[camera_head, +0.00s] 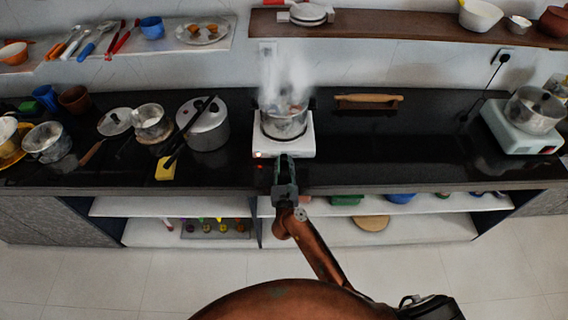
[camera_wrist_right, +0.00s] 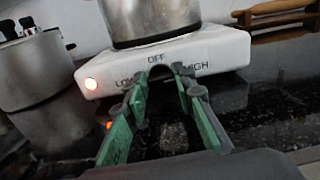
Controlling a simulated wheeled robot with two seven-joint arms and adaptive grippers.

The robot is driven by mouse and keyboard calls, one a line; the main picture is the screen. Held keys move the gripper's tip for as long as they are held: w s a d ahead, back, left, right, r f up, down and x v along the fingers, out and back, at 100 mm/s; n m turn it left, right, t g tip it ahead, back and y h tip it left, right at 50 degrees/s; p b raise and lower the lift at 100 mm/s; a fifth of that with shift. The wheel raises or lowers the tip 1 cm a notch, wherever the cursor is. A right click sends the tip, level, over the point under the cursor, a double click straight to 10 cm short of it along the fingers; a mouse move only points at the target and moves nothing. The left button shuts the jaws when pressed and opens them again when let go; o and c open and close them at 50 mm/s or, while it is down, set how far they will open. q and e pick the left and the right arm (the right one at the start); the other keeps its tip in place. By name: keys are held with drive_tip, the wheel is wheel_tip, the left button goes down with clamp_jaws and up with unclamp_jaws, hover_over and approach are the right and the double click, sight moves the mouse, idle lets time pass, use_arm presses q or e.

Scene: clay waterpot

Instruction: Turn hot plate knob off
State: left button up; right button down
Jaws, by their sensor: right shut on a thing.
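The white hot plate (camera_head: 302,148) stands on the black counter with a steaming metal pot (camera_head: 284,122) on it. Its front face shows in the right wrist view (camera_wrist_right: 222,52), with the words OFF, LOW and HIGH around the knob (camera_wrist_right: 160,71). A lit orange-red lamp (camera_wrist_right: 91,83) glows at the left of that face. My right gripper (camera_wrist_right: 158,80) has its green-padded fingers on either side of the knob and is shut on it. The fingertips hide much of the knob, so I cannot tell its exact setting. My left gripper is not in view.
A pressure cooker (camera_head: 208,130) and a yellow sponge (camera_head: 166,168) are left of the hot plate. A rolling pin (camera_head: 368,98) lies behind to the right. The counter (camera_head: 400,150) right of the hot plate is mostly clear. Another white appliance with a pot (camera_head: 535,112) stands far right.

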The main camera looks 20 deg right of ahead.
drive_tip(key=n+p, duration=0.3)
drive_tip(key=p, duration=0.1)
drive_tip(key=shift+a+r+n+p, duration=0.15)
drive_tip(key=shift+r+n+p, duration=0.05)
drive_tip(key=shift+n+p, duration=0.2)
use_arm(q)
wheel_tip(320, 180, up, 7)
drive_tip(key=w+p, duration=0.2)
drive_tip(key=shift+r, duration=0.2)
use_arm(e)
drive_tip(key=shift+w+f+n, duration=0.1)
drive_tip(key=shift+f+n, duration=0.1)
drive_tip(key=shift+n, duration=1.2)
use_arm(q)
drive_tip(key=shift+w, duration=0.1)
use_arm(e)
drive_tip(key=c, duration=1.6)
unclamp_jaws()
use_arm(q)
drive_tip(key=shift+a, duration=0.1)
